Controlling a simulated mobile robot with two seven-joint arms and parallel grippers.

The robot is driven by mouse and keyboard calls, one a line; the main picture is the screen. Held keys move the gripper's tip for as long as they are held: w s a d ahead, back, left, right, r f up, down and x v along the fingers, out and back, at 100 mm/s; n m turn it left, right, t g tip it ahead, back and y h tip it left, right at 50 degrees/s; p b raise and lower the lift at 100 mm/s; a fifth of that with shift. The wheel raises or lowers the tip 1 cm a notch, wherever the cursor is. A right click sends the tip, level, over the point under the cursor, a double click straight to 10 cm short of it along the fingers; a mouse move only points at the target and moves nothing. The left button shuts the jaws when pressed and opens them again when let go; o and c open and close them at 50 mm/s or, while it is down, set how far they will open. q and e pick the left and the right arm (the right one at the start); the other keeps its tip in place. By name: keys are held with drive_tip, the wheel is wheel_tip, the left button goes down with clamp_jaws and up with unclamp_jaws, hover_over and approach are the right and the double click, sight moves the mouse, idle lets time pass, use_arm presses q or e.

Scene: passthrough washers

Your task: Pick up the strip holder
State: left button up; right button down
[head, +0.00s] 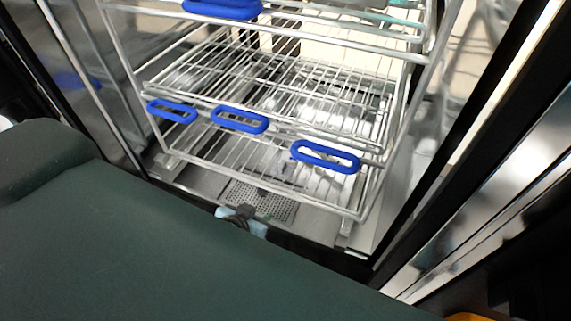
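I cannot make out for sure which thing is the strip holder. Blue loop-shaped pieces sit along the front rails of a wire rack: one at the left (172,104), one in the middle (262,123) and one at the right (357,165). Another blue piece (222,13) is on the upper rail. My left gripper (241,220), small, dark and light blue, shows at the washer's lower front edge, below the rack and apart from the blue pieces. Its finger gap is too small to judge. My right gripper is not in view.
The wire rack (290,192) stands inside an open steel washer chamber with a perforated floor plate (263,201). Dark door frames and steel edges bound the opening on both sides. A teal item (405,15) shows partly on the upper level. My dark green arm covers the lower left.

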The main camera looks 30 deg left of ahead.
sight(281, 166)
use_arm(q)
drive_tip(key=w+r+t, duration=0.4)
drive_tip(key=w+r, duration=0.1)
drive_tip(key=w, duration=0.4)
drive_tip(key=shift+n, duration=0.3)
drive_tip(key=shift+a+p+x, duration=0.15)
drive_tip(key=shift+p+x, duration=0.05)
drive_tip(key=shift+x, duration=1.6)
drive_tip(key=shift+a+p+x, duration=0.1)
drive_tip(key=shift+p+x, duration=0.05)
drive_tip(key=shift+x, duration=1.7)
drive_tip(key=shift+s, duration=0.1)
clamp_jaws()
